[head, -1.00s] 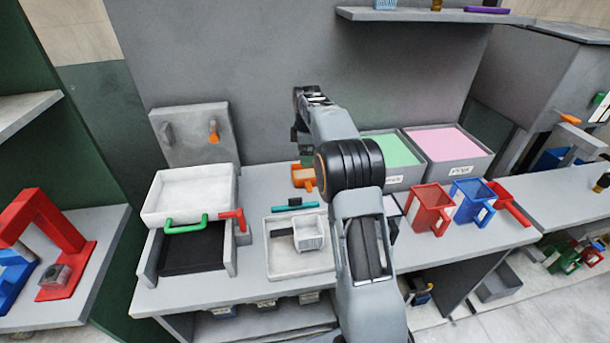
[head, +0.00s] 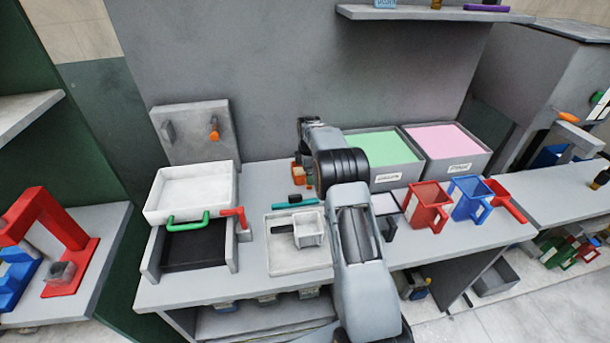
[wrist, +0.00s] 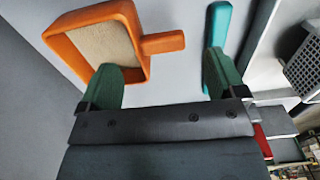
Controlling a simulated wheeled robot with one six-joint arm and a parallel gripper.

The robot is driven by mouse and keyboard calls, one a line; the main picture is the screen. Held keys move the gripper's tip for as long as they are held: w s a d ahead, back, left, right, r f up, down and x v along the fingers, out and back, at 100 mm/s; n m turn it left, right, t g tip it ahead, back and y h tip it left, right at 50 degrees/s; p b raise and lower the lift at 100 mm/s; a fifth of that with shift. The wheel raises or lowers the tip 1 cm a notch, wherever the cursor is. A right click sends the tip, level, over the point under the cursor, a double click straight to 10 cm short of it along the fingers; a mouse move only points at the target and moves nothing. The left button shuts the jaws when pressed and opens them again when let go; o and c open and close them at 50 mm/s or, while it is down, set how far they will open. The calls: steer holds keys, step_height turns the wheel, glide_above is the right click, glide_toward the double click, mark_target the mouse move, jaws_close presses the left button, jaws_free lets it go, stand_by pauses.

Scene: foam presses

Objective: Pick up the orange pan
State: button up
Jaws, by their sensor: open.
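The orange pan (wrist: 65,40) is a shallow square pan with a beige inside, at the upper left of the wrist view. Its short handle (wrist: 163,43) points right, just beyond and between the fingertips. In the head view the pan (head: 296,168) is mostly hidden by my arm at the back of the counter. My gripper (wrist: 167,62) has green fingertips spread wide, with nothing between its pads. The left fingertip is close to the pan's wall; I cannot tell whether they touch.
A teal tool (wrist: 217,25) lies just beyond the right fingertip. A white tray (head: 285,268) with a grey basket (head: 309,231) stands in front. Green (head: 385,146) and pink (head: 445,141) foam bins stand right, with red (head: 427,205) and blue (head: 468,200) mugs before them.

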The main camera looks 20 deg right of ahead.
steer(key=shift+a+f+p, duration=0.2)
steer(key=shift+f+p, duration=0.55)
steer(key=shift+f, duration=1.75)
steer(key=c, duration=1)
